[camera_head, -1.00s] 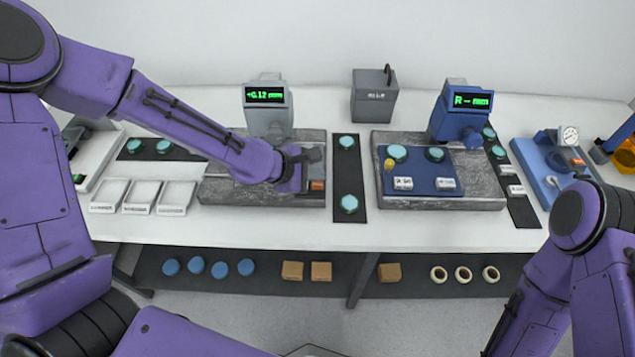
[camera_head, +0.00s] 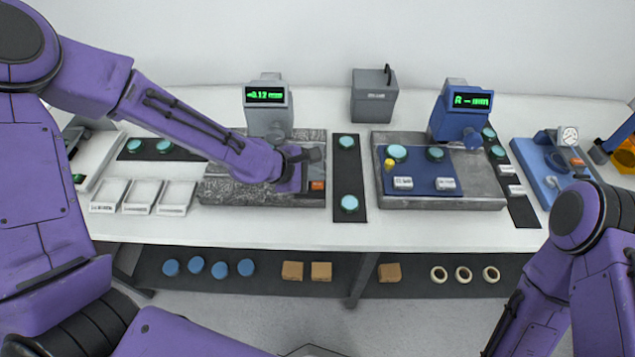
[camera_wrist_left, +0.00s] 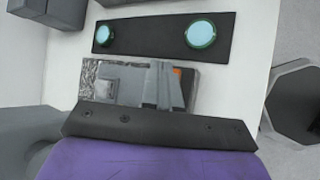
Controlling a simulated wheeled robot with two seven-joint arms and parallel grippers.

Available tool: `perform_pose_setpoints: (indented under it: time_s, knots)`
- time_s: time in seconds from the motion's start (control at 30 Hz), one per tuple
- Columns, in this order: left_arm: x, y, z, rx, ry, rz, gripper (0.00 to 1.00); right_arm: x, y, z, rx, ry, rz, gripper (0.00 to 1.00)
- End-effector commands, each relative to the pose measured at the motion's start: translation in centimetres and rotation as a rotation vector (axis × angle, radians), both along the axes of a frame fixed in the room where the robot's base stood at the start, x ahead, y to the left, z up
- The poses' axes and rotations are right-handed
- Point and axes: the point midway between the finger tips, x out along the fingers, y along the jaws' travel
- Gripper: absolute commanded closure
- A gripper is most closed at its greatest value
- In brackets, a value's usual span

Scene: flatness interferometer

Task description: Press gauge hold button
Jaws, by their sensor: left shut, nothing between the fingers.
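The gauge (camera_head: 266,100) is a grey head with a green digital readout, standing at the back of the left grey granite plate (camera_head: 235,190). A small orange button (camera_head: 317,185) sits at the plate's front right corner. It shows partly in the left wrist view (camera_wrist_left: 177,71), beside the fingers. My left gripper (camera_head: 314,156) is shut and empty, above the right part of the plate and a little behind the button in the head view. The left wrist view shows its fingers (camera_wrist_left: 163,88) close together. I cannot tell whether they touch anything. My right gripper is out of view.
A dark mat (camera_head: 349,178) with two teal discs lies right of the plate. Beyond it stands a blue gauge (camera_head: 460,115) over a second granite plate (camera_head: 420,203). White trays (camera_head: 143,196) lie to the left. The white table front (camera_head: 300,230) is clear.

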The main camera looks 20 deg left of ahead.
Motion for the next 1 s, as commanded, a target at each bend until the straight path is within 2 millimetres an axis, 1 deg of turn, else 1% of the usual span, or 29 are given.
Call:
perform_pose_setpoints:
  time_s: [0.23, 0.5, 1.0]
  knots:
    - [0.0, 0.0, 0.0, 0.0, 0.0, 0.0, 1.0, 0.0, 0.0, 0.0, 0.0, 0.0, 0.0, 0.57]
    - [0.0, 0.0, -0.8, 0.0, 0.0, 0.0, 1.0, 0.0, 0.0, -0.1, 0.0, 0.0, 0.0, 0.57]
    - [0.0, 0.0, -1.1, -0.001, 0.0, 0.001, 1.0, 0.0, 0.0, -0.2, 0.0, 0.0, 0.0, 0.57]
